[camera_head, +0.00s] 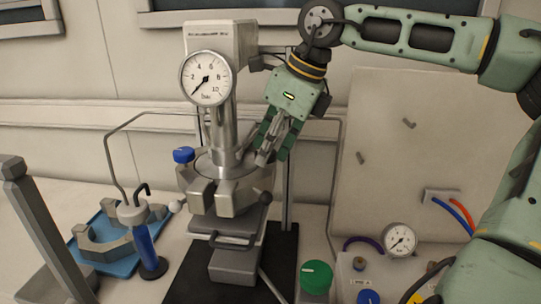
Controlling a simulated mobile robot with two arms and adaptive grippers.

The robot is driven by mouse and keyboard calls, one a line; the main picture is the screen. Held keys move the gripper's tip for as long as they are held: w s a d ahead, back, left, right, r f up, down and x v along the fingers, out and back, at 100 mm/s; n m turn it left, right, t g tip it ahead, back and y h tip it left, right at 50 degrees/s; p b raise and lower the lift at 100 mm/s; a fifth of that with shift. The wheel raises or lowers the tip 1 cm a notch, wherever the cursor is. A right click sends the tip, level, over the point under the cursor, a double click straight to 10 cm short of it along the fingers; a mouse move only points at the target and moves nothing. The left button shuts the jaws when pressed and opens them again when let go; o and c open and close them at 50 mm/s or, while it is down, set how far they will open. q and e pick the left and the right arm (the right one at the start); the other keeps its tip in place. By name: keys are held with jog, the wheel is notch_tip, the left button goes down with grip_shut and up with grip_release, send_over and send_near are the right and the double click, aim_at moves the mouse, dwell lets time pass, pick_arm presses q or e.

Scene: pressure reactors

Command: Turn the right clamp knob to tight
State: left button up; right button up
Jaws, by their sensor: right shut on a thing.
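The pressure reactor (224,125) stands upright at the middle, with a round pressure gauge (207,78) on its front and a grey split clamp (208,196) around its lower part. My right gripper (270,152) reaches down from the upper right to the right side of the clamp. Its green fingers are shut on the right clamp knob, which they mostly hide; I cannot read the knob's setting. A blue knob (183,155) shows on the left side of the reactor. My left gripper is not in view.
A blue tray (118,262) with grey ring parts lies at the left, beside a blue-handled tool (145,247). A green knob (316,276) and a small gauge (399,239) are at the lower right. A thin grey pipe frame surrounds the reactor.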

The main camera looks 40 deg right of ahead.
jog(key=shift+s+a+f+m+b, duration=0.1)
jog(key=shift+a+f+m+b, duration=0.1)
jog(key=shift+m+b, duration=0.3)
jog(key=shift+m, duration=0.3)
jog(key=o, duration=0.8)
jog(key=shift+r, duration=0.1)
jog(key=shift+o, duration=1.2)
jog(key=shift+a+r+h, duration=0.1)
jog(key=shift+a+h, duration=0.1)
jog(key=shift+h, duration=0.1)
jog(key=shift+d+r, duration=0.1)
jog(key=shift+d, duration=0.05)
jog(key=shift+d+r, duration=0.1)
jog(key=shift+r, duration=0.15)
jog(key=v, duration=1.1)
jog(key=shift+s, duration=0.2)
